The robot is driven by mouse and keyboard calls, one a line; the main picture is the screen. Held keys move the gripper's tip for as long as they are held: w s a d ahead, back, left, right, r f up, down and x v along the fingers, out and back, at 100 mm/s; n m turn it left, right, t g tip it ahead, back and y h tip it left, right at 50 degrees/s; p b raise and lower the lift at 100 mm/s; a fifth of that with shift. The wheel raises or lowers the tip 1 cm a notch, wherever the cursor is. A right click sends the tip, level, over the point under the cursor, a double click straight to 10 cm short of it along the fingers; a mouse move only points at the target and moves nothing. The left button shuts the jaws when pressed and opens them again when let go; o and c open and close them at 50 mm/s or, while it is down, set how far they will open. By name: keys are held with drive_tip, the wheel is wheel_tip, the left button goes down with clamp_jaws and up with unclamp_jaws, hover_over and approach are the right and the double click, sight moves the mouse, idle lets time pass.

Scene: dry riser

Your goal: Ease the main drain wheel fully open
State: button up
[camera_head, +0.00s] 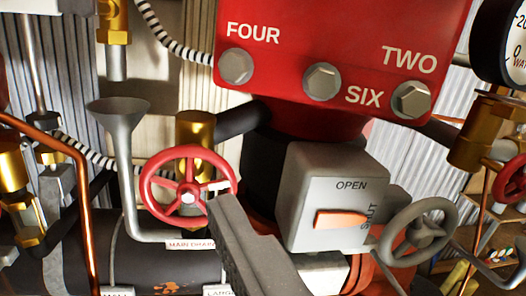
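The red main drain wheel (188,198) is left of centre, in front of a brass valve body (195,130). A white label (190,244) reading "MAIN DRAIN", its end covered, is just below it. My gripper (226,205) comes up from the bottom centre as a dark grey bar. Its tip overlaps the lower right rim of the wheel in the picture. I cannot tell whether it touches the rim, or whether the fingers are apart. How far the wheel is turned does not show.
A grey indicator box (335,195) marked OPEN and SHUT, with an orange pointer, stands close right of my gripper, beside a grey handwheel (417,230). A grey funnel (118,115) and pipe are left of the wheel. A red lettered housing (340,50) is above.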

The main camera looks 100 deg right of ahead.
sight(191, 169)
wheel_tip(191, 169, down, 4)
drive_tip(key=s+d+m+g+h+b, duration=0.1)
drive_tip(key=s+d+m+g, duration=0.2)
drive_tip(key=m+g, duration=0.3)
drive_tip(key=shift+m+t, duration=0.5)
drive_tip(key=shift+t, duration=0.4)
drive_tip(key=d, duration=0.4)
drive_tip(key=w+d, duration=0.1)
drive_tip(key=d, duration=0.8)
drive_tip(key=shift+w, duration=0.2)
drive_tip(key=shift+a, duration=0.1)
drive_tip(key=c, duration=1)
